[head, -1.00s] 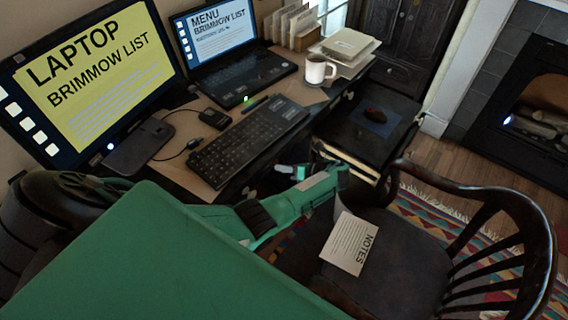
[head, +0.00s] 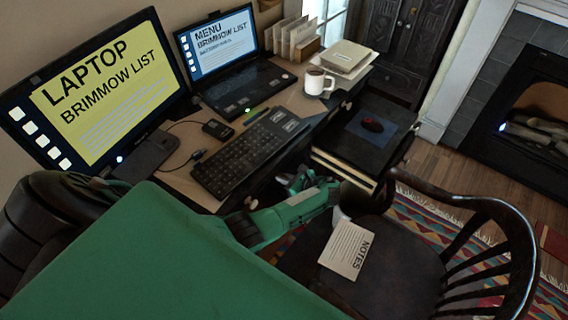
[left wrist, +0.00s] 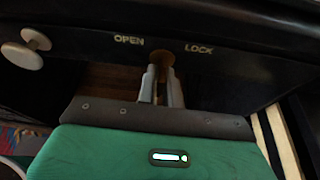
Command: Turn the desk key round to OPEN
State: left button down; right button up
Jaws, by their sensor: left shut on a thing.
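My left gripper (left wrist: 161,74) is shut at the desk front in the left wrist view, its two fingers close together on the desk key. The key is mostly hidden between the fingers, so its exact angle cannot be told. A round brownish lock plate (left wrist: 168,58) shows just beyond the fingertips. The word OPEN (left wrist: 129,40) is on the dark front to the left of the lock, and LOCK (left wrist: 198,49) is to the right. In the head view my left gripper (head: 291,181) is low against the desk front, below the keyboard, partly hidden by its own wrist. My right gripper is not seen.
A pale round knob (left wrist: 26,48) sticks out left of the lock. On the desk are a keyboard (head: 245,155), a laptop (head: 245,85) and a white mug (head: 318,82). A pulled-out drawer (head: 345,155) and a chair (head: 400,255) with a notes sheet (head: 346,249) stand close by.

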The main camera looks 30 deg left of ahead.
pick_arm(q)
jog(key=shift+n+t, duration=0.4)
jog(key=shift+n, duration=0.2)
jog(key=shift+n+t, duration=0.5)
jog(key=shift+n, duration=0.1)
jog(key=shift+n+t, duration=0.4)
jog(key=shift+n, duration=0.2)
jog(key=shift+n+t+b, duration=0.45)
jog(key=shift+n+t, duration=0.25)
jog(key=shift+n, duration=0.3)
jog(key=c, duration=1.6)
grip_release()
jog(key=shift+o, duration=0.2)
jog(key=shift+d, duration=0.1)
